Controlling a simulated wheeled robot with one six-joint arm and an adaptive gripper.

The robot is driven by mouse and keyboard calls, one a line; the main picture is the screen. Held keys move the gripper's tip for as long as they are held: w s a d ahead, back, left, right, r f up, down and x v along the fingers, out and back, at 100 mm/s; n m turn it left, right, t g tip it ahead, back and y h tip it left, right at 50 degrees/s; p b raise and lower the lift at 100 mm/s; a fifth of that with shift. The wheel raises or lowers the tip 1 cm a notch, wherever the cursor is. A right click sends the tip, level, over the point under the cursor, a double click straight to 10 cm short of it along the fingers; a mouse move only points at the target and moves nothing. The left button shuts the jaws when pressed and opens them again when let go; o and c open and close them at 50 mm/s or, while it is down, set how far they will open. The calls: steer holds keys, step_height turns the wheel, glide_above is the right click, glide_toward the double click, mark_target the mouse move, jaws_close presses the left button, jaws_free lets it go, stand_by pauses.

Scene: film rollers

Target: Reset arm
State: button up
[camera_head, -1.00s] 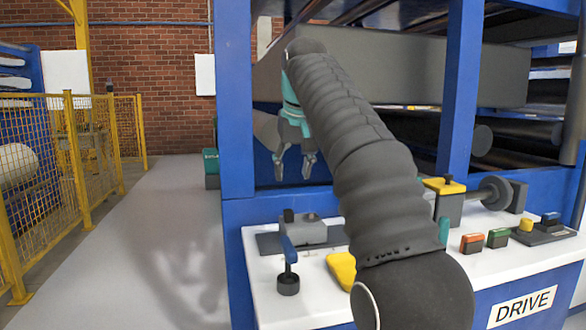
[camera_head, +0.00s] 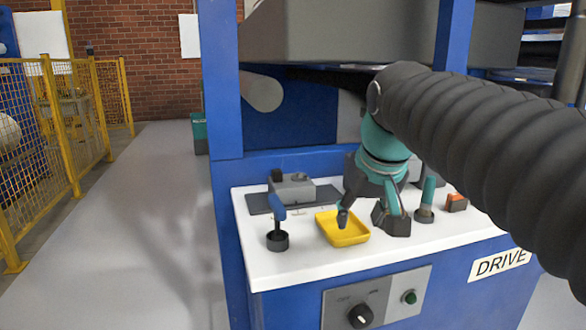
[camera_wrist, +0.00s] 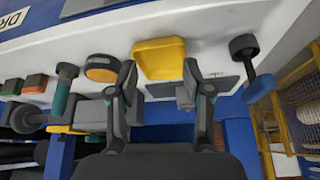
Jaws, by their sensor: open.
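My gripper (camera_head: 367,217) hangs fingers down over the white worktop of the blue machine. Its fingers are apart, with nothing seen between them. In the head view they hang at the right part of a yellow tray (camera_head: 352,240); I cannot tell the exact height. In the wrist view my gripper (camera_wrist: 160,82) is open, and the empty yellow tray (camera_wrist: 160,60) lies ahead between the fingertips. My dark, ribbed arm crosses the right side of the head view and hides part of the machine.
A teal-handled tool (camera_head: 428,195) and an orange-topped block (camera_head: 457,202) are on the right. Clear floor lies left, beside a yellow fence (camera_head: 90,130).

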steer(key=s+d+f, duration=0.2)
steer(key=s+f, duration=0.5)
steer(key=f, duration=0.2)
steer(key=s+d+f+m, duration=0.1)
steer(key=s+d+f, duration=0.1)
steer(key=s+f, duration=0.6)
steer(key=shift+d+f+h, duration=0.3)
steer(key=shift+f, duration=0.45)
